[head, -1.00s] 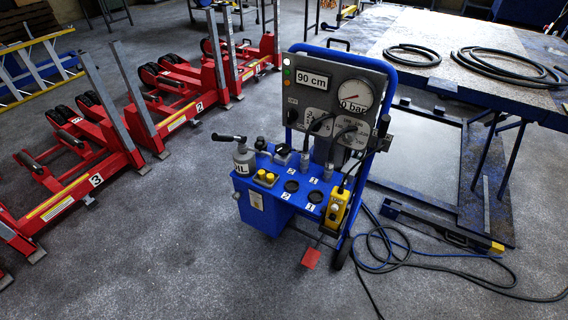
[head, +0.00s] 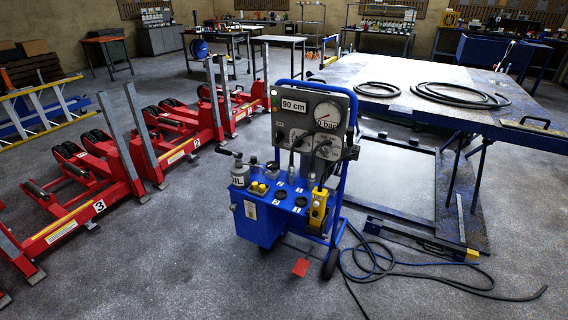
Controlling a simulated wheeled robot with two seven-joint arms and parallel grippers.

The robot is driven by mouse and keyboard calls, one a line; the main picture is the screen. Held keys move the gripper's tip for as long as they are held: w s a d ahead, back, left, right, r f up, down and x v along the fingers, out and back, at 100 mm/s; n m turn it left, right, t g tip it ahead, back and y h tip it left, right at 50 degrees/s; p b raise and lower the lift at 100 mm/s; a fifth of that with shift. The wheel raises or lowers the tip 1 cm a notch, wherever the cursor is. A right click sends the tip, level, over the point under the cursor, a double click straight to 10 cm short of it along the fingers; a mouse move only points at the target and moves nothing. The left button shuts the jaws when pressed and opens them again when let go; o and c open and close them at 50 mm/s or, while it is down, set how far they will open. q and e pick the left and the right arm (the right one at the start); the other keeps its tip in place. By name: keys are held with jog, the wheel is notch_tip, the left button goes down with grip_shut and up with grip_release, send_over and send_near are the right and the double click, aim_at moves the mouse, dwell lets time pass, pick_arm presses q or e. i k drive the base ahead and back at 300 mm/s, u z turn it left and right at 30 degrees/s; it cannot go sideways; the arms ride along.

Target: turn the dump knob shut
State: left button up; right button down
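A blue wheeled pump cart (head: 262,226) stands upright on the floor in the middle of the head view. Its grey upright panel (head: 340,108) carries a "90 cm" sign, a round pressure gauge (head: 327,116) reading "0 bar", and dark knobs and dials. A dark knob (head: 279,136) sits at the panel's left side. I cannot tell which knob is the dump knob, or its setting, at this size. A grey oil can (head: 239,174), yellow buttons and a yellow pendant (head: 318,208) are on the cart's top. Neither of my grippers shows.
Red jacks (head: 110,175) stand in a row at left. A blue-framed table (head: 420,85) with coiled black hoses stands at right. Hoses (head: 385,268) trail on the floor right of the cart.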

aim_at(272, 165)
jog(key=z, duration=0.65)
jog(key=i, duration=0.6)
jog(key=z, duration=0.7)
jog(key=i, duration=0.85)
jog(key=u, duration=0.2)
